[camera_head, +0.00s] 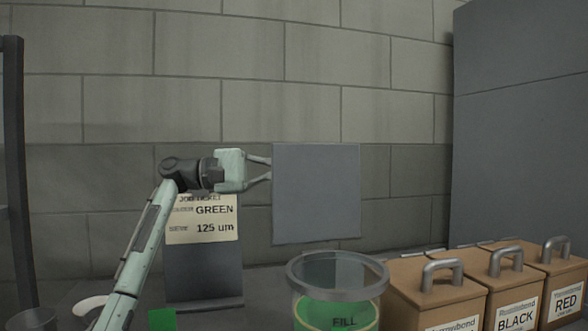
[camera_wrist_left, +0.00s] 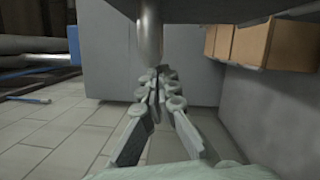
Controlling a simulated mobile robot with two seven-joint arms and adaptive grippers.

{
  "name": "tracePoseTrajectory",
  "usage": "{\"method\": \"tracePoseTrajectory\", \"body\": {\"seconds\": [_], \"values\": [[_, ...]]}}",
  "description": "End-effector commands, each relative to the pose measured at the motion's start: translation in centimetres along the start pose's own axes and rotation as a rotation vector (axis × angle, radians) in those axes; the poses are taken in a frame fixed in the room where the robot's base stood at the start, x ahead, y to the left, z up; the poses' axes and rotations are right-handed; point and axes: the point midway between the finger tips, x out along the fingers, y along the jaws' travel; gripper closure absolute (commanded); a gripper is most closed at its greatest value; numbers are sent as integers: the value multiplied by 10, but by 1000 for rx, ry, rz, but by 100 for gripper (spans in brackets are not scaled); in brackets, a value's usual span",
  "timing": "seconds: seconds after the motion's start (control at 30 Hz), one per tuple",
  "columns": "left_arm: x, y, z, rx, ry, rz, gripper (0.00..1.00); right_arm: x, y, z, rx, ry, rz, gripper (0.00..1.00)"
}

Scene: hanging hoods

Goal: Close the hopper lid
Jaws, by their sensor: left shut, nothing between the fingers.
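A flat grey square panel (camera_head: 318,195), which looks like the raised hopper lid, stands upright behind a clear round hopper (camera_head: 338,268). The hopper has a green disc marked FILL inside. My left gripper (camera_head: 268,169) is at the panel's upper left edge, its fingertips meeting or passing behind that edge; I cannot tell whether they touch. In the left wrist view the fingers (camera_wrist_left: 160,76) are shut with nothing between them. A grey cylinder (camera_wrist_left: 149,38) hangs just beyond the fingertips there. My right gripper is not in view.
Brown boxes with grey handles, labelled BLACK (camera_head: 515,288) and RED (camera_head: 566,275) among them, stand right of the hopper. A job ticket (camera_head: 202,219) reading GREEN, 125 um, stands left. A tall grey cabinet (camera_head: 520,120) is at right. The wall area above is clear.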

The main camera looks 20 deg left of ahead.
Motion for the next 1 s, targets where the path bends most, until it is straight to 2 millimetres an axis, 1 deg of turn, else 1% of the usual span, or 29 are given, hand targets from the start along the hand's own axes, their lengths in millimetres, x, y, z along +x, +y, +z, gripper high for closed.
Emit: {"method": "tracePoseTrajectory", "body": {"seconds": [0.23,0.47,0.57,0.67,0.8,1.0], "values": [[0,1,2,17,0,-5,100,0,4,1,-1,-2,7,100],[3,4,11,77,0,-20,100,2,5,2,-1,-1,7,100],[4,6,17,121,-1,-32,100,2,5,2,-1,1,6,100],[7,8,27,188,0,-50,100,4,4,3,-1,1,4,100],[12,9,44,308,-2,-83,100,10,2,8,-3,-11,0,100],[19,6,70,493,-1,-134,100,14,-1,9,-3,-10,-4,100]]}}
